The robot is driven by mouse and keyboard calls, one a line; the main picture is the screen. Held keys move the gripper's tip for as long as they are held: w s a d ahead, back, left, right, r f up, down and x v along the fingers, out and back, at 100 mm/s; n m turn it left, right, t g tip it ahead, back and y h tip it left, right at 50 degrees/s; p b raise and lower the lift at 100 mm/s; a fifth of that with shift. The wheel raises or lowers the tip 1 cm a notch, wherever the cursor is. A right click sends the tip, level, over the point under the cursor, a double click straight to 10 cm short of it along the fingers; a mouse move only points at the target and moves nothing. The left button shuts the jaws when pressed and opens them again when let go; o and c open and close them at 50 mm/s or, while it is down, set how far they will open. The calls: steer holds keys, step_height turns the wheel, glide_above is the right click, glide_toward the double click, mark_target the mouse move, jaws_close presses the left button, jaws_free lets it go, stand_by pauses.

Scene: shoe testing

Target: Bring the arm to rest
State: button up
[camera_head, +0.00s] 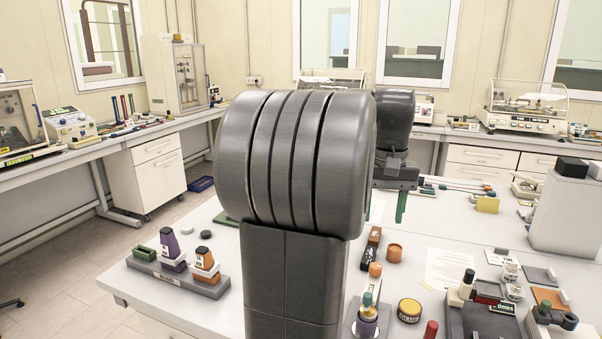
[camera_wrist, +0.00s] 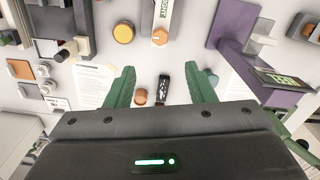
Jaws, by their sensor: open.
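My arm stands large in the middle of the head view and hides part of the white table (camera_head: 230,285). My gripper (camera_head: 385,211) is partly hidden behind the arm, with its green fingers pointing down over the table. In the wrist view my gripper (camera_wrist: 162,80) shows both green fingers spread wide apart with nothing between them. Beyond the fingers, a dark block (camera_wrist: 163,88) and a brown cylinder (camera_wrist: 141,97) lie on the table below, apart from the fingers.
A grey rack (camera_head: 180,276) with purple and orange pieces stands at the table's left end. A yellow-topped tin (camera_head: 409,310), an orange-brown cylinder (camera_head: 394,252) and a paper sheet (camera_head: 452,268) lie right of the arm. A grey box (camera_head: 565,215) stands at the right.

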mark_target(376, 265)
step_height(376, 265, down, 13)
steer(key=shift+f, duration=0.1)
stand_by(0.3)
steer(key=shift+r, duration=0.2)
